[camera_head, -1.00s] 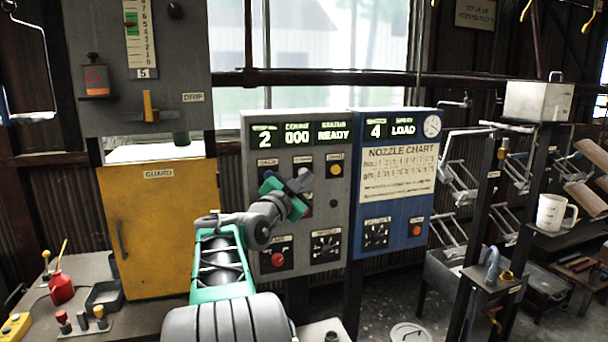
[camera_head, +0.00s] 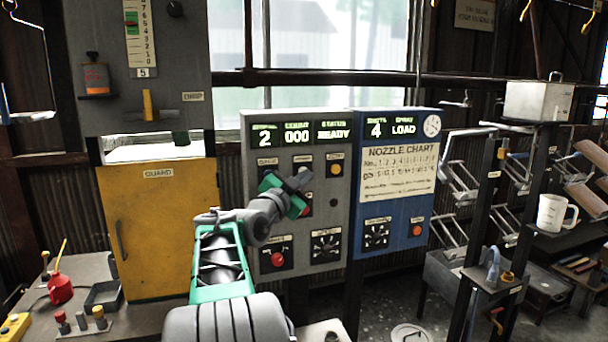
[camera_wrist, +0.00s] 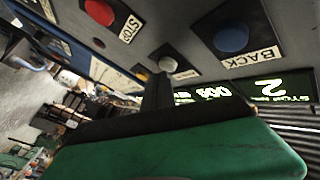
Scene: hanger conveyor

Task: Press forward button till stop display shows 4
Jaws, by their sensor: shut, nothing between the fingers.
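The grey control panel (camera_head: 340,235) stands ahead. Its stop display (camera_head: 264,139) shows 2, beside 000 and READY; the 2 also shows in the wrist view (camera_wrist: 268,84). My gripper (camera_head: 303,179) is shut and empty in front of the upper button rows. In the wrist view, its dark fingers (camera_wrist: 158,92) point towards a pale button (camera_wrist: 168,64), whose label is only partly seen. I cannot tell whether they touch it. The blue BACK button (camera_wrist: 231,38) and red STOP button (camera_wrist: 100,11) lie to either side of it.
A blue panel (camera_head: 400,250) on the right shows 4 and LOAD above a nozzle chart (camera_head: 398,170). A yellow guard door (camera_head: 160,230) is on the left. A bench with a red oil can (camera_head: 60,290) is at lower left. A yellow button (camera_head: 335,170) is right of my gripper.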

